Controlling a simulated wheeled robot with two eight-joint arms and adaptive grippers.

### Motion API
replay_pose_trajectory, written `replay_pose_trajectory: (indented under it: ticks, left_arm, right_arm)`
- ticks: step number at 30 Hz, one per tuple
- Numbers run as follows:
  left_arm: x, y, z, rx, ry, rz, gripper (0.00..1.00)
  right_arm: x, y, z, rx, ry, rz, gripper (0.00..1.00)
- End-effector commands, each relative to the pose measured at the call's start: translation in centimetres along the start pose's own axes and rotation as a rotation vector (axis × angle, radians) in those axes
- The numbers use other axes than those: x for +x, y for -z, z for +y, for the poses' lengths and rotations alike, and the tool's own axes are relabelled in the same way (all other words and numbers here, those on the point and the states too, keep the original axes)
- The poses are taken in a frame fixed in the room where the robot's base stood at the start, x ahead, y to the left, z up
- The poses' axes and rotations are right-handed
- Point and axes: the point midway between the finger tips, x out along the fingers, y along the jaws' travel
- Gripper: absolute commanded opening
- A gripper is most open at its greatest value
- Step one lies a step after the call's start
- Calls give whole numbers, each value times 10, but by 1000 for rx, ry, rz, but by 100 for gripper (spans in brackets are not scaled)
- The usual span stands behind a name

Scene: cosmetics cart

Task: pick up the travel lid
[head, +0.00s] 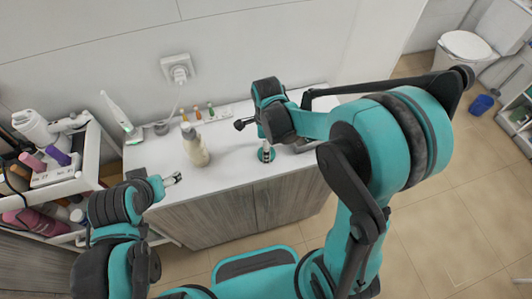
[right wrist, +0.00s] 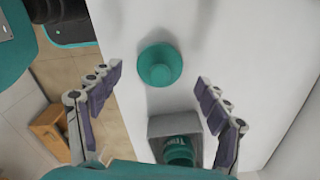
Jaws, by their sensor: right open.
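The travel lid (right wrist: 160,65) looks like a round teal cup shape with a flared rim, lying on the white counter. In the head view a teal patch of it (head: 262,158) shows at the counter's front, partly hidden by a finger. My right gripper (right wrist: 160,97) is open and empty, with its fingers spread wide. In the right wrist view the lid lies beyond the fingertips, between their lines and apart from both. In the head view my right gripper (head: 253,138) hangs over the counter near the lid. My left gripper (head: 175,180) is by the counter's left front; its jaw state is unclear.
A grey tray (right wrist: 158,127) with a teal capped item (right wrist: 180,150) stands close to the lid. A cream bottle (head: 195,146), several small bottles and a white toothbrush (head: 117,113) stand further left. A loaded cart (head: 63,180) is at far left.

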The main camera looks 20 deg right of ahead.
Motion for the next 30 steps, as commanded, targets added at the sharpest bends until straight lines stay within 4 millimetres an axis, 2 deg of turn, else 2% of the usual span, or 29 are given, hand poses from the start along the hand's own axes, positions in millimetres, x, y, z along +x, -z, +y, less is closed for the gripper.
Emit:
replay_pose_trajectory:
  ticks: [1,3,11,12,16,17,30]
  left_arm:
    - [4,-3,0,0,0,0,72]
    - [6,-4,0,0,0,0,72]
    - [5,-4,0,0,0,0,72]
    - [5,-4,0,0,0,0,72]
    - [5,-4,0,0,0,0,72]
    - [5,-4,0,0,0,0,72]
    - [4,-3,0,0,0,0,72]
  right_arm:
    - [10,0,0,0,0,0,77]
    - [16,0,0,-1,0,0,77]
    - [19,0,0,-1,1,0,77]
    - [19,0,0,-1,1,0,74]
    - [19,0,0,-1,1,0,45]
    - [19,0,0,-1,1,0,41]
    - [16,0,0,-1,1,0,41]
